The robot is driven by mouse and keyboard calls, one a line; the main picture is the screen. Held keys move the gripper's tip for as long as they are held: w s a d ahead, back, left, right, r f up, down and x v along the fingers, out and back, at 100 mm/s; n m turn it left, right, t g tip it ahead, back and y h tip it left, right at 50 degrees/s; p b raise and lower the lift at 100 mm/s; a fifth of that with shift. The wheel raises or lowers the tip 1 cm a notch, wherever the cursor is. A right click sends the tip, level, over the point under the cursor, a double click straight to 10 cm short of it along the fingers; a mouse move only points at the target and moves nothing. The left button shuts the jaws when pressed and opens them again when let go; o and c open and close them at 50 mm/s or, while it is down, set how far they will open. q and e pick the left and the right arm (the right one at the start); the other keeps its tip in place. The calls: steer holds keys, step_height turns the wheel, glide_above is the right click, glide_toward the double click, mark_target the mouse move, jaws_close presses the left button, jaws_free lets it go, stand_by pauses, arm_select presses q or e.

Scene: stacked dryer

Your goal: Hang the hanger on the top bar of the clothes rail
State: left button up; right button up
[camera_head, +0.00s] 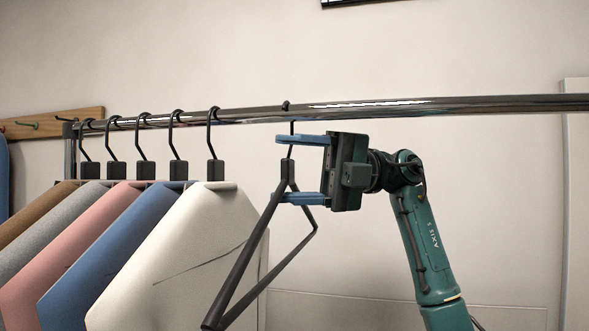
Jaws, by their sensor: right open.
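The bare dark hanger (247,271) is in the middle of the head view. Its hook (291,125) reaches up to the shiny top bar (400,108) of the clothes rail, with its tip showing just above the bar. The hanger's frame hangs below, turned at an angle to the view. My right gripper (283,168) comes in from the right, just under the bar. Its blue fingers are open, one above and one below the hanger's neck block. I cannot tell whether they touch it. My left gripper is not in view.
Several garments on dark hangers (185,255) hang on the bar to the left, the white one nearest the bare hanger. A wooden peg board (50,123) is on the wall at the far left. The bar's right stretch is clear.

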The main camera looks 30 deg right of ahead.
arm_select(q)
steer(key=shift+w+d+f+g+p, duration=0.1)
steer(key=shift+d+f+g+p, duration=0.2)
steer(key=shift+p, duration=0.35)
arm_select(e)
steer(key=s+d, duration=0.2)
steer(key=d, duration=1.1)
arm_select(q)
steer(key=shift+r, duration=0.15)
arm_select(e)
steer(key=shift+f, duration=0.1)
